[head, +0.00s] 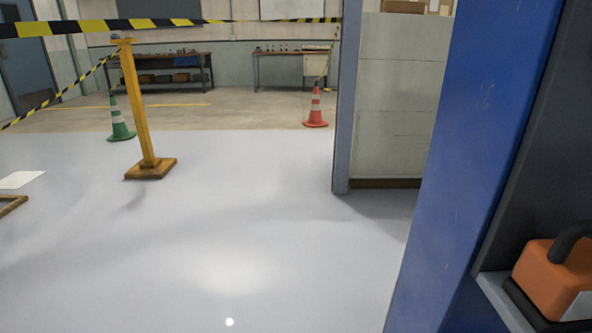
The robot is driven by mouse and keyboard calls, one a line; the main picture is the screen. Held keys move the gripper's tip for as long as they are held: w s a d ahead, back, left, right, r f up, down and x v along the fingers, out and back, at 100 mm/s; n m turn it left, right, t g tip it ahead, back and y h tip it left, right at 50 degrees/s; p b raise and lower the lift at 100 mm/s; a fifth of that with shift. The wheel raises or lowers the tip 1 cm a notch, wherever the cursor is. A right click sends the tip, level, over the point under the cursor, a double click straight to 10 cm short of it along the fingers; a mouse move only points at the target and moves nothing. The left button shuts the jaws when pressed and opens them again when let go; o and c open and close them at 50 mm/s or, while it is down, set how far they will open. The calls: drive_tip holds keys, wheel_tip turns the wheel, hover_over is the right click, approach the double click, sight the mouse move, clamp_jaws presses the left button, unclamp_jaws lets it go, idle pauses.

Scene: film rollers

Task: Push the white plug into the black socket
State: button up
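Neither the white plug nor the black socket can be made out in the head view. My gripper and arm do not show either.
A blue upright panel (458,170) stands close at the right. Beside it, an orange block with a black handle (551,274) sits on a grey shelf (503,303). A yellow post (142,100) with striped tape (75,27), a green cone (120,120) and a red cone (315,112) stand further off. The central floor is clear.

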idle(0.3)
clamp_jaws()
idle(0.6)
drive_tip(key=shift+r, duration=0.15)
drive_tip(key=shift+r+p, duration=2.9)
drive_tip(key=shift+p, duration=0.4)
